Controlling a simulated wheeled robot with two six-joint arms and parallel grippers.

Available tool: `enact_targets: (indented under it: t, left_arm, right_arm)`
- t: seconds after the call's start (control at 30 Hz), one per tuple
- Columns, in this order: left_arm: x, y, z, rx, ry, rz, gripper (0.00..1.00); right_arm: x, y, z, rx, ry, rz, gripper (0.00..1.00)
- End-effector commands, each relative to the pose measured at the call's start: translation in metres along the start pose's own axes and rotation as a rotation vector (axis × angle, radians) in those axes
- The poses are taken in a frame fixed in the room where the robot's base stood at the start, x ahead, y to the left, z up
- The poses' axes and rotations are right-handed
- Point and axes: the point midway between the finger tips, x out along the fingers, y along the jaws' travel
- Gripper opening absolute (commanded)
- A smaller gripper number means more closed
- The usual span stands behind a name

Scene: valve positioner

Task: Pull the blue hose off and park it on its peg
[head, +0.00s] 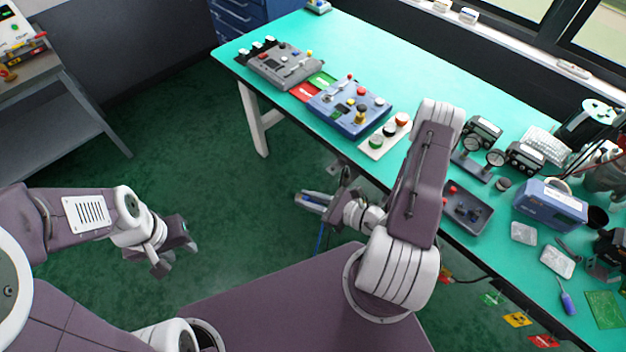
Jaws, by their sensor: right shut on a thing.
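My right gripper (312,202) is low in front of the bench's near edge, left of my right forearm. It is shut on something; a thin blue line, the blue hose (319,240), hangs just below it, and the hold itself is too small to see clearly. My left gripper (177,261) is over the green floor at the left, fingers apart and empty, far from the bench. Black devices with round gauges (485,143) stand on the bench right of my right arm. I cannot make out the hose's peg or port.
The green bench (430,78) runs diagonally. It carries a grey control box (283,66), a blue control box (350,107), a dark tray (467,208), a blue case (550,203) and a screwdriver (567,300). A grey shelf (60,95) stands at left. Open floor lies between.

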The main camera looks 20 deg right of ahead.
Motion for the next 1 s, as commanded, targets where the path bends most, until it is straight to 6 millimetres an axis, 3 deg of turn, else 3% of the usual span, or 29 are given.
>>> enact_targets:
  t: [0.17,0.3,0.47,0.57,0.73,0.87,1.0]
  left_arm:
    - [-0.001,0.0,0.0,0.0,0.0,0.0,0.36]
    - [-0.009,0.0,-0.001,0.0,0.0,0.0,0.36]
    - [-0.027,0.0,-0.003,0.0,0.0,0.0,0.36]
    - [-0.04,0.001,-0.004,0.0,0.0,0.0,0.36]
    - [-0.063,0.001,-0.007,0.0,0.0,0.0,0.36]
    - [-0.08,0.002,-0.008,0.0,0.0,0.0,0.36]
    - [-0.1,0.002,-0.01,0.0,0.0,0.0,0.36]
  right_arm:
    - [-0.004,0.038,-0.041,-0.055,0.131,0.152,0.0]
    - [-0.019,0.063,-0.076,-0.124,0.244,0.282,0.0]
    - [-0.049,0.07,-0.116,-0.234,0.383,0.427,0.0]
    - [-0.071,0.058,-0.138,-0.314,0.474,0.508,0.0]
    - [-0.097,0.009,-0.155,-0.453,0.619,0.619,0.0]
    - [-0.099,-0.032,-0.149,-0.554,0.708,0.681,0.0]
    - [-0.086,-0.072,-0.124,-0.682,0.795,0.749,0.0]
